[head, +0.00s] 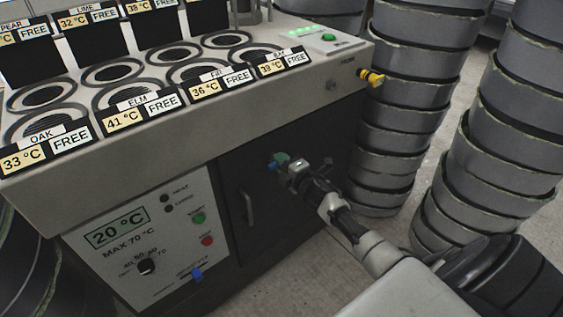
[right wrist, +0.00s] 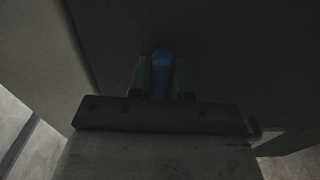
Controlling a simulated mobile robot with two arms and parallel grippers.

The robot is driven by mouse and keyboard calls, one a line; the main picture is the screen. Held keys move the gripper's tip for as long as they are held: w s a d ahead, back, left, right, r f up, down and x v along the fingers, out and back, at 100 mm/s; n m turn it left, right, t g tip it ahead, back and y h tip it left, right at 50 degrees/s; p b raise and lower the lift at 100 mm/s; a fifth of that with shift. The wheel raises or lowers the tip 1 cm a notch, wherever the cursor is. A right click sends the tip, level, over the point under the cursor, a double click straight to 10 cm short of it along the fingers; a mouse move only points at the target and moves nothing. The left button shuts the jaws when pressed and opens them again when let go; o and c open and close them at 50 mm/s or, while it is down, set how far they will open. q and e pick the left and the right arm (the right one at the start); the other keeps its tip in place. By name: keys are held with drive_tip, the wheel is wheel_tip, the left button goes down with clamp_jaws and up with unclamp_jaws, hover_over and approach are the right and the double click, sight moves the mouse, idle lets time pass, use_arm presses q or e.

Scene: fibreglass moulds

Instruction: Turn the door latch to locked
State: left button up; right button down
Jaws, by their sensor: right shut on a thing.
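The dark cabinet door (head: 290,205) is on the front of the machine, with a vertical bar handle (head: 247,207) at its left. A small blue latch (head: 270,165) sits high on the door. My right gripper (head: 281,161) reaches it from the lower right and is shut on it. In the right wrist view the blue latch (right wrist: 161,75) stands between the two greenish fingers, against the dark door. The fingers hide part of the latch, and any lock marking is not visible. The door looks closed. My left gripper is not in view.
A yellow valve (head: 372,77) juts from the machine's right end. Stacks of grey moulds (head: 405,95) stand close on the right.

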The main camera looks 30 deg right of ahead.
drive_tip(key=shift+w+d+r, duration=0.1)
drive_tip(key=shift+r, duration=0.25)
drive_tip(key=c, duration=1.1)
unclamp_jaws()
drive_tip(key=shift+o, duration=0.3)
drive_tip(key=shift+w+f, duration=0.15)
drive_tip(key=shift+f, duration=0.2)
drive_tip(key=s, duration=1)
drive_tip(key=shift+s+d, duration=0.35)
drive_tip(key=shift+s, duration=0.05)
